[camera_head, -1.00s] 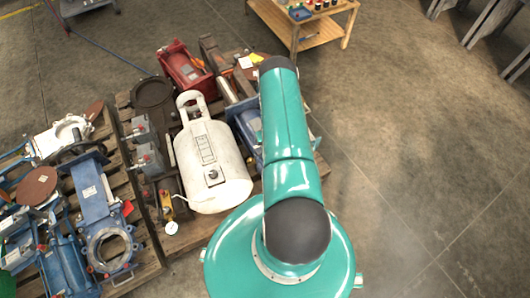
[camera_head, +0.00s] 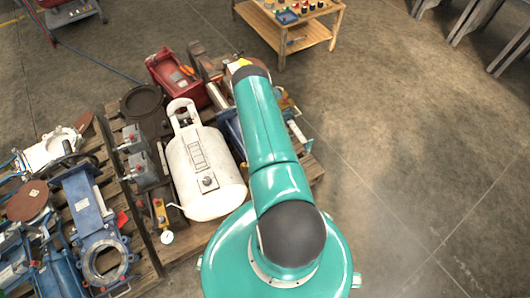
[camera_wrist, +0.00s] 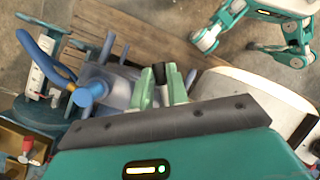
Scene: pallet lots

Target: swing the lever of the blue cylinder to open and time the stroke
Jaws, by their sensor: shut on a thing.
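The blue cylinder (camera_wrist: 112,88) lies on the pallet beside my gripper in the wrist view. In the head view a blue body (camera_head: 232,132), likely the same cylinder, is mostly hidden by my arm. In the wrist view my gripper (camera_wrist: 162,86) has its pale green fingers shut around a dark grip (camera_wrist: 160,72), which appears to be the lever end. The lever's lower part and pivot are hidden by the fingers and gripper body. My gripper is not visible in the head view.
A white tank (camera_head: 203,170) lies left of my arm, with a red housing (camera_head: 177,72) behind it. Blue valves (camera_head: 98,225) crowd the left pallet. A wooden table (camera_head: 290,30) stands at the back.

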